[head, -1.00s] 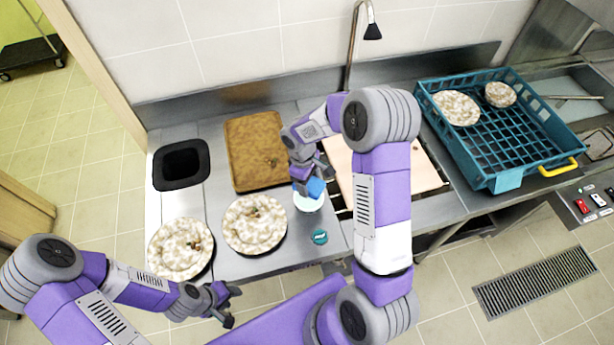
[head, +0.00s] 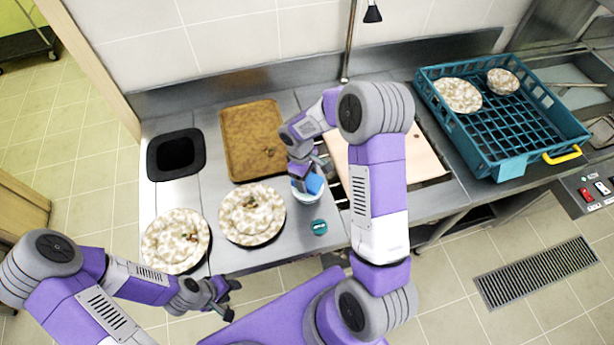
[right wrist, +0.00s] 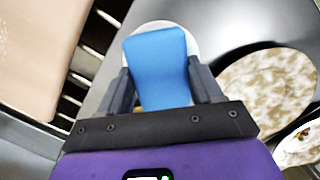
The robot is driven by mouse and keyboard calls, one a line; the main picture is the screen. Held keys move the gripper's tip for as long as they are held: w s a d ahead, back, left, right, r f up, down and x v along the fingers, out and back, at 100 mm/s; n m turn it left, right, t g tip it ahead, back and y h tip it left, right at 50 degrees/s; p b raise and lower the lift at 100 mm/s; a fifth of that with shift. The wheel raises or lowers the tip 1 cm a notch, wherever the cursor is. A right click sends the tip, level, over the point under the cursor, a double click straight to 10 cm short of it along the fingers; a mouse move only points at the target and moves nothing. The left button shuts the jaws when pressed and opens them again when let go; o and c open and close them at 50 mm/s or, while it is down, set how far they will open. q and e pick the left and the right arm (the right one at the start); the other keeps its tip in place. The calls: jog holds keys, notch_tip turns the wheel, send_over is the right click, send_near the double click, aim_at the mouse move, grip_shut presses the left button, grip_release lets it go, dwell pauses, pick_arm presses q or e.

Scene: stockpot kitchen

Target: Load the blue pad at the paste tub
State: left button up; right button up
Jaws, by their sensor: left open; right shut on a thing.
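My right gripper (head: 303,177) is shut on the blue pad (head: 314,184). The pad also shows between the fingers in the right wrist view (right wrist: 158,70), right over the white paste tub (right wrist: 190,42). In the head view the tub (head: 303,196) stands on the steel counter under the pad, partly hidden by pad and gripper. I cannot tell whether the pad touches the paste. A teal round lid (head: 319,227) lies on the counter in front of the tub. My left gripper (head: 226,298) is open and empty, off the counter's front edge.
Two speckled plates with food bits, one (head: 252,215) and another (head: 176,241), lie left of the tub. A brown tray (head: 253,140) and a black-rimmed opening (head: 176,155) are behind. A teal dish rack (head: 505,167) with two dishes stands right. A pinkish board (head: 427,160) lies behind my right arm.

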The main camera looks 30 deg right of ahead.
jog(key=shift+f+b, duration=0.55)
jog(key=shift+f, duration=0.05)
dwell(1.6)
jog(key=shift+r+p, duration=2.55)
jog(key=shift+r, duration=1.05)
jog(key=shift+f, duration=0.1)
